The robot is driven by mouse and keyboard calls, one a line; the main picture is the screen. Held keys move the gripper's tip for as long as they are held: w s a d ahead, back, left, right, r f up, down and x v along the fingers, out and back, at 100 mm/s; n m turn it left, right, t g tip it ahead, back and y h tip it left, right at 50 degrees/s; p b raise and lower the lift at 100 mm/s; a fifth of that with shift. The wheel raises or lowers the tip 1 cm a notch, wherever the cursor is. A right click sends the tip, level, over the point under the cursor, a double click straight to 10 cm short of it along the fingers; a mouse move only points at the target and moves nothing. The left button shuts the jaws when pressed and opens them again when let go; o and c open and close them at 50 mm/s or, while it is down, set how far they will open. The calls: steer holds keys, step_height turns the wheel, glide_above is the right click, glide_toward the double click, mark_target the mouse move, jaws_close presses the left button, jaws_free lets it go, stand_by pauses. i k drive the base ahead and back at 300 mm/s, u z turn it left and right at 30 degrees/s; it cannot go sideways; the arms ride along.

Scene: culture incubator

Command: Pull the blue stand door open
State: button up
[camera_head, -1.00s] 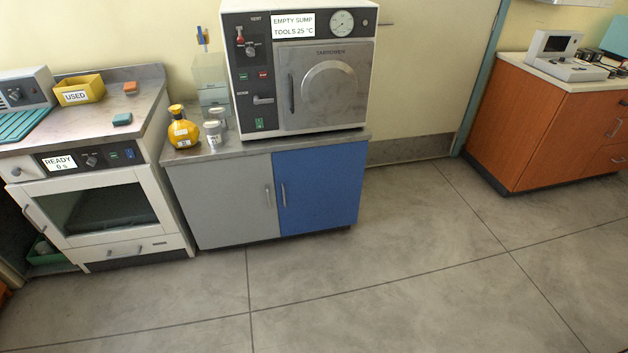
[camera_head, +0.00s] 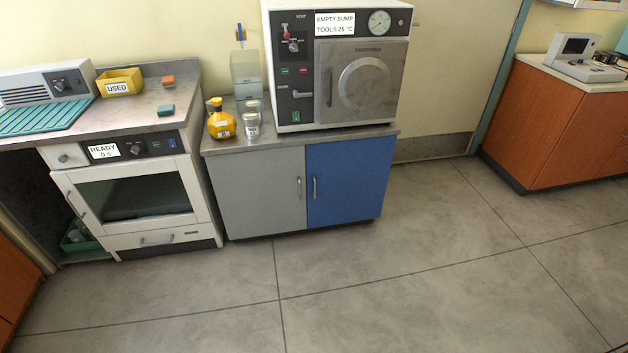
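The blue stand door (camera_head: 346,181) is the right front panel of a low stand under a white autoclave-like machine (camera_head: 335,65). It looks shut, flush with the grey door (camera_head: 255,192) on its left. Its upright metal handle (camera_head: 315,188) is on the door's left side, beside the grey door's handle (camera_head: 299,188). My gripper is not in view.
The grey floor (camera_head: 400,270) before the stand is clear. Left stands a white oven unit (camera_head: 140,200) labelled READY. A yellow bottle (camera_head: 221,124) and jars (camera_head: 252,122) stand on the stand top. An orange cabinet (camera_head: 560,130) is at right.

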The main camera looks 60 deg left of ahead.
mark_target(347, 181)
steer(key=u, duration=0.05)
steer(key=k, duration=1.3)
steer(key=u, duration=1.75)
steer(key=i, duration=1.95)
